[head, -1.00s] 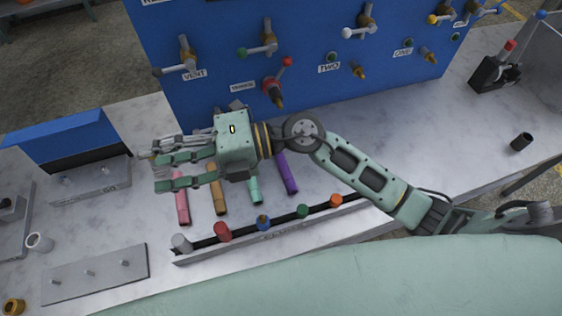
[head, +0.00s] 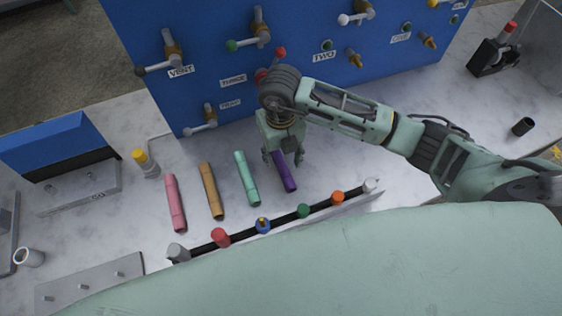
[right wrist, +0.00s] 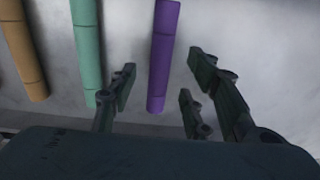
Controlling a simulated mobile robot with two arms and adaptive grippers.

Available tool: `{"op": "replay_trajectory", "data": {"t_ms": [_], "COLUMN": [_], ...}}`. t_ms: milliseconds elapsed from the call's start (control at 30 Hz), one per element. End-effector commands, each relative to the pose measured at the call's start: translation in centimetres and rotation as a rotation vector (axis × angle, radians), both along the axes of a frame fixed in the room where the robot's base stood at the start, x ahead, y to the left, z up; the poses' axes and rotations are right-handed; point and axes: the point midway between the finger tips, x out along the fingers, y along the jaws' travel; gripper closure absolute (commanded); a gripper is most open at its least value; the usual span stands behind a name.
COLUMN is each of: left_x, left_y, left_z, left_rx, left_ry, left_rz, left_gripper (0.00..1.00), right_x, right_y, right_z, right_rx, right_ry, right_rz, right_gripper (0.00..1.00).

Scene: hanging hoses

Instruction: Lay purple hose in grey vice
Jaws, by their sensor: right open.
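The purple hose (head: 287,178) lies on the pale bench, the rightmost of a row of short coloured tubes. My right gripper (head: 276,160) is open and points down at the purple hose's upper part, partly covering it. In the right wrist view the purple hose (right wrist: 161,55) shows between the open fingers, with nothing gripped. Whether the fingers touch the bench cannot be told. My left gripper is not in view. No object is clearly recognisable as the grey vice; a grey metal piece (head: 14,232) is cut off at the left edge.
Teal (head: 246,178), orange-brown (head: 212,190) and pink (head: 176,203) tubes lie left of the purple hose. A black rail (head: 285,217) with several coloured knobs runs in front. A blue panel (head: 290,50) with valves stands behind. A grey plate with pegs (head: 90,284) lies front left.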

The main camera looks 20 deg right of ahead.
Motion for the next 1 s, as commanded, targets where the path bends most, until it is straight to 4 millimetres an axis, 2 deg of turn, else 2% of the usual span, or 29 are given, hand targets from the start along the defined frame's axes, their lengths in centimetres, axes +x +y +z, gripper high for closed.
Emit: {"op": "replay_trajectory", "data": {"t_ms": [100, 233, 533, 1000], "left_x": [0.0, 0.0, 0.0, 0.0], "left_y": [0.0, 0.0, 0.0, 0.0], "left_z": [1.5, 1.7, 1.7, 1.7], "left_rx": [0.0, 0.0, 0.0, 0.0], "left_ry": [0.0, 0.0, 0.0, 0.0], "left_rz": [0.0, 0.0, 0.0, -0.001], "left_gripper": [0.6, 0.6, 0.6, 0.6], "right_x": [-0.3, -0.2, -0.1, -0.1], "right_y": [-0.1, -0.1, 0.0, 0.0], "right_z": [-1.6, -3.4, -4.1, -4.0], "right_rx": [-0.001, 0.0, 0.002, 0.002], "right_ry": [0.007, 0.004, 0.001, 0.001], "right_rz": [0.0, 0.001, 0.002, 0.002], "right_gripper": [0.55, 0.55, 0.55, 0.96]}}
